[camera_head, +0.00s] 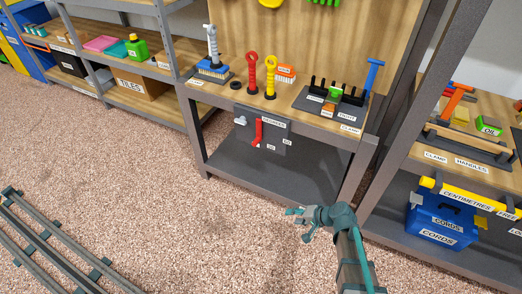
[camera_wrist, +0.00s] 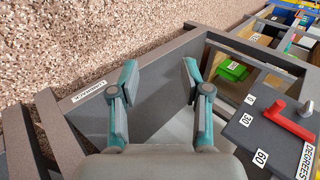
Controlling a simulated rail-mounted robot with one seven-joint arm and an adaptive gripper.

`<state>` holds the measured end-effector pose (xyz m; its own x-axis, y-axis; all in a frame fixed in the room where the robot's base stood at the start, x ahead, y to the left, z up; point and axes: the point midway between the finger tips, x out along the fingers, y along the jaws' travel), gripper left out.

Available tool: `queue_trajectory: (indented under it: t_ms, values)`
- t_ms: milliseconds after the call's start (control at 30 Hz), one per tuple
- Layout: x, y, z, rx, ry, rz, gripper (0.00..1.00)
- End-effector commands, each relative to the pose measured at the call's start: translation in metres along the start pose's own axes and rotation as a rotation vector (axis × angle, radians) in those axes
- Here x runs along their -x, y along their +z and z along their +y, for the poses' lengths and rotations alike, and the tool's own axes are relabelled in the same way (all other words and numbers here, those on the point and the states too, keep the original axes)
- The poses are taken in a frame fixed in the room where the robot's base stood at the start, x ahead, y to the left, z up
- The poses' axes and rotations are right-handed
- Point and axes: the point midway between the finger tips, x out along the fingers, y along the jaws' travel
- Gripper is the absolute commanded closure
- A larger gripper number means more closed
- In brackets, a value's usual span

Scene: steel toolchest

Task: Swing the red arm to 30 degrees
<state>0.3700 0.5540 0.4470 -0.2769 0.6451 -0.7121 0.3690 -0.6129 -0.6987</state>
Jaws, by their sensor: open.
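The red arm (camera_head: 257,132) is mounted on a dark grey panel (camera_head: 277,129) labelled DEGREES, below the front edge of the middle bench. It hangs nearly straight down in the head view. In the wrist view the red arm (camera_wrist: 290,124) is at the right, on the panel with labels 0, 30 and 60. Its free end lies near the 0 and 30 labels; the exact angle is hard to tell. My gripper (camera_head: 292,217) is open and empty, in front of the bench and below and right of the panel. Its spread fingers (camera_wrist: 160,76) show in the wrist view, apart from the red arm.
A light grey knob (camera_head: 240,121) sits on the panel left of the red arm. The bench top (camera_head: 285,101) holds tools and a dark rack. The lower shelf (camera_head: 270,180) is bare. A blue cords box (camera_head: 441,220) stands at the right.

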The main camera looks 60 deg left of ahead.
Motion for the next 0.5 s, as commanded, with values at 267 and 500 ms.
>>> queue_trajectory:
  t_ms: [267, 500]
  values:
    - [-0.029, -0.088, -0.197, -0.051, -0.453, 0.184, 0.53]
    - [-0.012, -0.124, -0.218, -0.162, -0.585, 0.289, 0.53]
